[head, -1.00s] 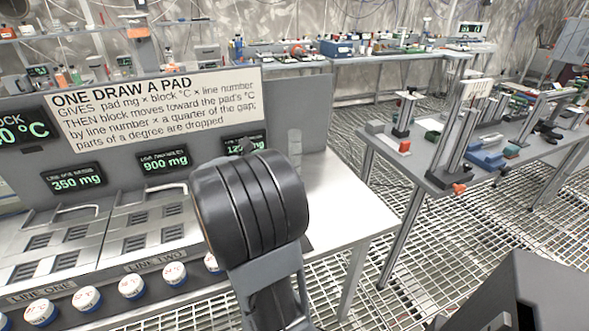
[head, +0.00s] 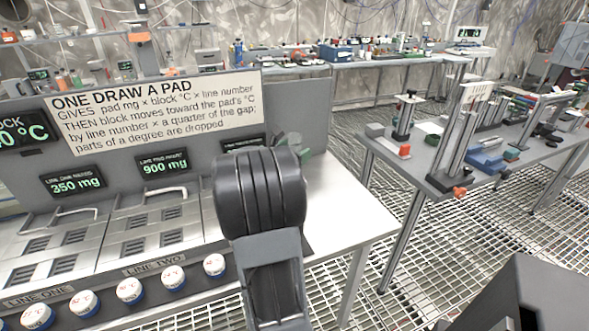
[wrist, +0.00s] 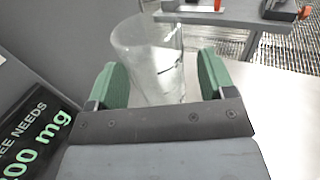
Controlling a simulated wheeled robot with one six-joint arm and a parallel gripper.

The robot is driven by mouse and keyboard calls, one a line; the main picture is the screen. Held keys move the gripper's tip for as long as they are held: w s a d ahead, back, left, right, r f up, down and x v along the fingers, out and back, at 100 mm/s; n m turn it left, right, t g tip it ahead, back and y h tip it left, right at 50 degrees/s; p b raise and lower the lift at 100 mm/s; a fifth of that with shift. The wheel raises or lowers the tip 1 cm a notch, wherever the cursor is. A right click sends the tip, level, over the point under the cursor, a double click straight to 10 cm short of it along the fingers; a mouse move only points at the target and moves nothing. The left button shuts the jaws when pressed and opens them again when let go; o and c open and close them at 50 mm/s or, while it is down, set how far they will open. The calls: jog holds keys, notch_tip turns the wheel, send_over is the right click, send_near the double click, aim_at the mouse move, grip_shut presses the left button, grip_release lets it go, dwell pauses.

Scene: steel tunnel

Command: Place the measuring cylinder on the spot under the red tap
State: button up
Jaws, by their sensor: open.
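The measuring cylinder (wrist: 150,60) is a clear, upright glass tube in the wrist view, standing beyond my gripper (wrist: 155,85). My gripper's green finger pads are apart, one on each side of the glass. The picture does not settle whether either pad touches it. In the head view my dark arm covers most of the gripper, and only a bit of green (head: 306,154) shows past it at the right end of the panel. I cannot make out a red tap or the spot under it in these views.
A grey panel with a sign (head: 160,108) and dose displays (head: 165,163) stands left of my arm. Several white knobs (head: 130,290) line its front edge. The white bench top (head: 345,215) is clear to the right. A grey table (head: 450,165) with stands and blocks is farther right.

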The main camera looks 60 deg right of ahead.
jog(key=shift+c, duration=0.4)
grip_shut()
dwell(0.4)
